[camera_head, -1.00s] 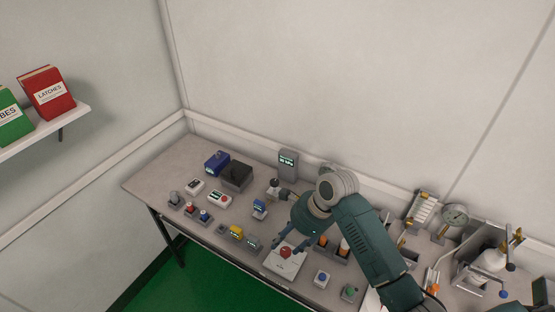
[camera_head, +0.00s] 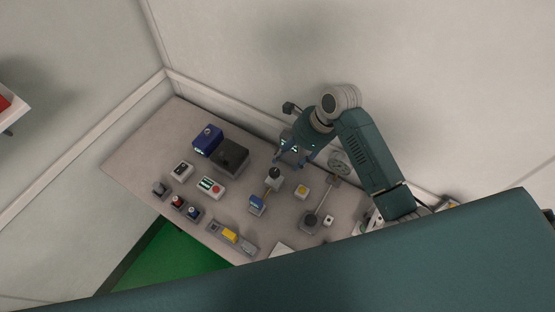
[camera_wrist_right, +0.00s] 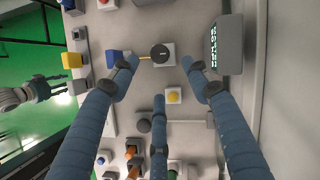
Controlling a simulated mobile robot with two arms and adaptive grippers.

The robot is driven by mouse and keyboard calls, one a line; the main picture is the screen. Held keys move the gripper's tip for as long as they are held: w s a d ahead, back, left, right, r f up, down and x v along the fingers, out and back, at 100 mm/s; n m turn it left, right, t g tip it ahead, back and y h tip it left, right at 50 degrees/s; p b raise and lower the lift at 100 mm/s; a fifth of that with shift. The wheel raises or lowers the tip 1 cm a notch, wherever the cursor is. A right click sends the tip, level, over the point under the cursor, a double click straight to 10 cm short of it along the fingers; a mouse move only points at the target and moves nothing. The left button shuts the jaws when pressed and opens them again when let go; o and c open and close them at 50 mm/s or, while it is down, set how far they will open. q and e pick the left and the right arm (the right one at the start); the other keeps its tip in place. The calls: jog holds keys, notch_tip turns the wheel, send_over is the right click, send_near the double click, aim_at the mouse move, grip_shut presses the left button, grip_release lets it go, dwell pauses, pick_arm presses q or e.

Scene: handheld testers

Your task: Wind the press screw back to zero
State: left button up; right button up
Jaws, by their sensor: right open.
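I cannot tell for sure which part is the press screw. A black round knob (camera_head: 274,172) on a pale block stands on the bench, joined by a yellow bar to a small blue device (camera_head: 257,204). In the right wrist view the knob (camera_wrist_right: 160,51) lies ahead, between the spread fingers. My right gripper (camera_head: 293,160) is open and empty, above the bench behind the knob, partly covering a grey display box (camera_wrist_right: 222,45). Its fingers (camera_wrist_right: 164,70) touch nothing that I can make out. My left gripper (camera_wrist_right: 45,88) shows small over the green floor; its jaw gap is unclear.
A yellow button box (camera_head: 302,191) and a dark round base with a rod (camera_head: 309,223) stand right of the knob. A blue box (camera_head: 207,141) and a black box (camera_head: 231,157) stand left. My teal body part covers the lower front. The bench's left end is bare.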

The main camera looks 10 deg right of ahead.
aim_at(275, 172)
jog(key=p+x, duration=0.1)
jog(key=x, duration=0.7)
jog(key=shift+w+f, duration=0.1)
jog(key=shift+f, duration=0.25)
jog(key=shift+a+f, duration=0.25)
jog(key=shift+f, duration=0.15)
